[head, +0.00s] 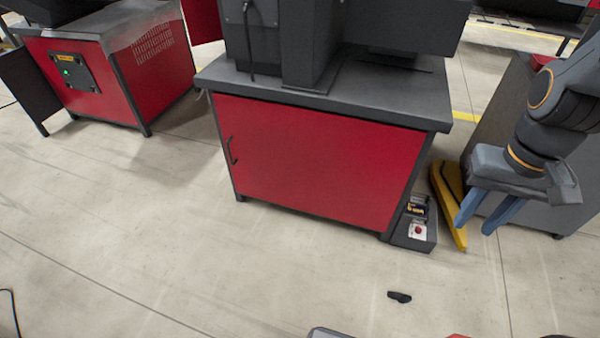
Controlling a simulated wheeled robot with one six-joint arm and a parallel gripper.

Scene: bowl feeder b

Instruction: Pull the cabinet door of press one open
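The red cabinet door (310,160) fills the front of the dark-framed press stand in the middle of the head view. It looks shut, flush with the frame. A black bar handle (231,151) sits upright near its left edge. My gripper (475,223) hangs at the right of the view, with two blue-grey fingers pointing down and a gap between them. It is open and empty, well to the right of the door and far from the handle.
A box with a red button (418,231) stands at the cabinet's lower right, beside a yellow floor piece (448,205). A small black object (399,297) lies on the floor. Another red cabinet (105,75) stands at the upper left.

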